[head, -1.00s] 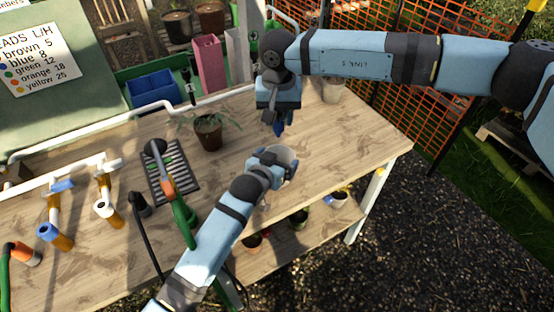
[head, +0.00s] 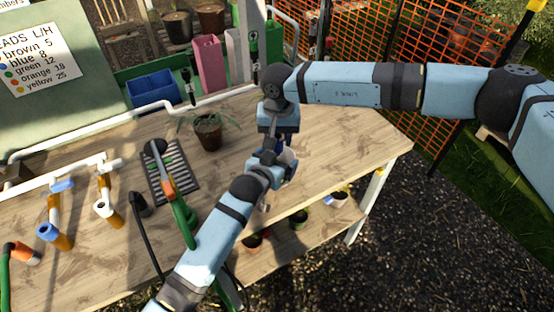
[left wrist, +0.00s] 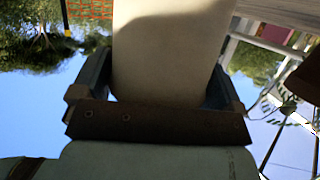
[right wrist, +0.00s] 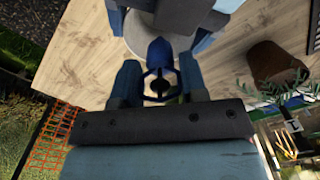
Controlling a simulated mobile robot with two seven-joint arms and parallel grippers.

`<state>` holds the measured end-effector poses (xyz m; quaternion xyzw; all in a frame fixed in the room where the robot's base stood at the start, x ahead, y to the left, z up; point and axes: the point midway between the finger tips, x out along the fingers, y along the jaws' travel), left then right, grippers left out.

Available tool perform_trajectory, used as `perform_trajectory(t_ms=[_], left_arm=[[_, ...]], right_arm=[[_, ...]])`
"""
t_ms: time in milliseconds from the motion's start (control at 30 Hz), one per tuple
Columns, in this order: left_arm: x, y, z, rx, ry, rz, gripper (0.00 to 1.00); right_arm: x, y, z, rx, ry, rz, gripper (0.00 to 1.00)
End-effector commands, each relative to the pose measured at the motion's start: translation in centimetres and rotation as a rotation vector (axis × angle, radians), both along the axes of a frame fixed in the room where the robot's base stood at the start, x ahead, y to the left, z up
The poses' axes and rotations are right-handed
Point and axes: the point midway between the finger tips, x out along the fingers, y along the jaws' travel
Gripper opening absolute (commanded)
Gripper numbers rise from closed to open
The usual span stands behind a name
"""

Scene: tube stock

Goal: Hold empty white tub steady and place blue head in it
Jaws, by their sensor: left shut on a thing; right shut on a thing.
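The white tub (left wrist: 170,50) fills the middle of the left wrist view between the fingers of my left gripper (left wrist: 160,85), which is shut on it. In the head view the tub is mostly hidden by my grippers, above the bench near its front edge. My right gripper (right wrist: 159,78) is shut on the blue head (right wrist: 158,55), which points down at the tub (right wrist: 138,42) in the right wrist view. In the head view my right gripper (head: 277,140) is directly above my left gripper (head: 272,165). Whether the head is inside the rim cannot be told.
A potted plant (head: 208,132) stands on the bench left of my grippers. A black slatted tray (head: 172,180), a green and orange hose tool (head: 180,205) and several pipe fittings lie further left. The bench's right side (head: 350,140) is clear.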

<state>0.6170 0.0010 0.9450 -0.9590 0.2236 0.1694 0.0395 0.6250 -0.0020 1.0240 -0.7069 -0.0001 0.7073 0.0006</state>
Motion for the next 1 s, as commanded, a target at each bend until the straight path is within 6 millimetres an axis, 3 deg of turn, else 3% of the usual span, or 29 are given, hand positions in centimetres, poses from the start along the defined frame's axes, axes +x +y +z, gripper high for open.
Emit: perform_trajectory(t_ms=[300, 600, 633, 767, 1000], left_arm=[[0.0, 0.0, -0.1, 0.001, 0.002, 0.000, 0.69], [0.0, 0.0, -0.1, 0.001, 0.002, 0.000, 0.69], [0.0, 0.0, -0.1, 0.001, 0.002, 0.000, 0.69], [0.0, 0.0, -0.1, 0.001, 0.002, 0.000, 0.69], [0.0, 0.0, -0.1, 0.001, 0.002, 0.000, 0.69]], right_arm=[[0.0, 0.0, -2.0, -0.001, 0.001, 0.000, 0.18], [0.0, 0.0, -2.2, -0.001, 0.000, 0.000, 0.18], [0.0, 0.0, -2.2, -0.001, 0.000, 0.000, 0.42], [0.0, 0.0, -2.2, -0.001, 0.000, 0.000, 0.69], [0.0, 0.0, -2.2, -0.001, 0.000, 0.000, 0.69]])
